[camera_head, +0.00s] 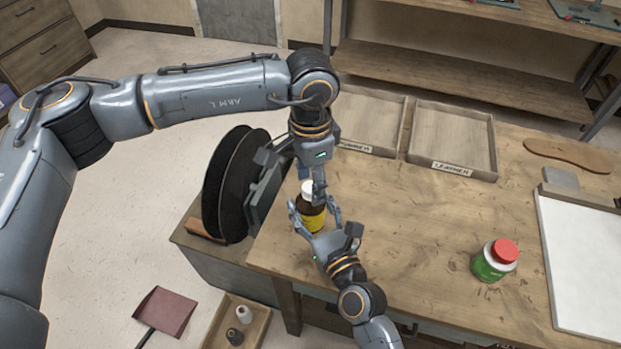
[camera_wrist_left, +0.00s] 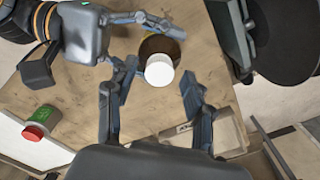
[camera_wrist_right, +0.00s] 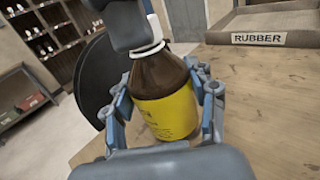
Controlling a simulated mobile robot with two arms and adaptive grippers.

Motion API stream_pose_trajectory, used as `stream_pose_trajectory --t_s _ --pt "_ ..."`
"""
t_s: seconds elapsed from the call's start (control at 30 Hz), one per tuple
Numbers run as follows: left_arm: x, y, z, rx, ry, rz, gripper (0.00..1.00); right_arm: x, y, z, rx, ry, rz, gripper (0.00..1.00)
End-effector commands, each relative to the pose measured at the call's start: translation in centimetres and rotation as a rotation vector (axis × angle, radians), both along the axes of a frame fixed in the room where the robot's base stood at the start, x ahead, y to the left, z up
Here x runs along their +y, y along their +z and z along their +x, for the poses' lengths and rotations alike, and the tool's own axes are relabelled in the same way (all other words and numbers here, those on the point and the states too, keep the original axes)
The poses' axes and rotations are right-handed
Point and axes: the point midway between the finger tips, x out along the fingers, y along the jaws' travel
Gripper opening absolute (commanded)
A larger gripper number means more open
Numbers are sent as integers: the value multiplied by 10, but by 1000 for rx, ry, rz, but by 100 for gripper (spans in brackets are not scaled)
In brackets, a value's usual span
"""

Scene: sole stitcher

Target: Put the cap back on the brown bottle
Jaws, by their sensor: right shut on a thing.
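The brown bottle (camera_wrist_right: 165,100) with a yellow label stands upright near the table's left edge. My right gripper (camera_head: 318,217) is shut around its body, with a finger on each side in the right wrist view. The white cap (camera_wrist_left: 159,70) sits at the top of the bottle's neck; it also shows in the head view (camera_head: 308,187). How tightly it is seated cannot be told. My left gripper (camera_wrist_left: 158,105) points down from above, its fingers apart and not touching the cap. In the right wrist view part of it hides some of the cap.
A green jar with a red lid (camera_head: 495,260) stands to the right. Wooden trays (camera_head: 452,140) lie at the back, a white board (camera_head: 585,265) at the far right. Black discs (camera_head: 232,185) stand close left of the bottle. The table's middle is clear.

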Motion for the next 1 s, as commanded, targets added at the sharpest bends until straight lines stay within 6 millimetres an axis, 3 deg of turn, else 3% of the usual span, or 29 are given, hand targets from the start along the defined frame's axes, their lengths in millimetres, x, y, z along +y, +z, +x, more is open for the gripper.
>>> stream_pose_trajectory --t_s 0.27,0.6,1.0 --pt "0 5 0 0 0 -1 52 0 0 0 1 0 0 0" --pt "0 44 0 1 0 0 52 0 0 0 1 0 0 0" --pt "0 45 -1 2 42 0 48 0 0 0 1 0 0 0"
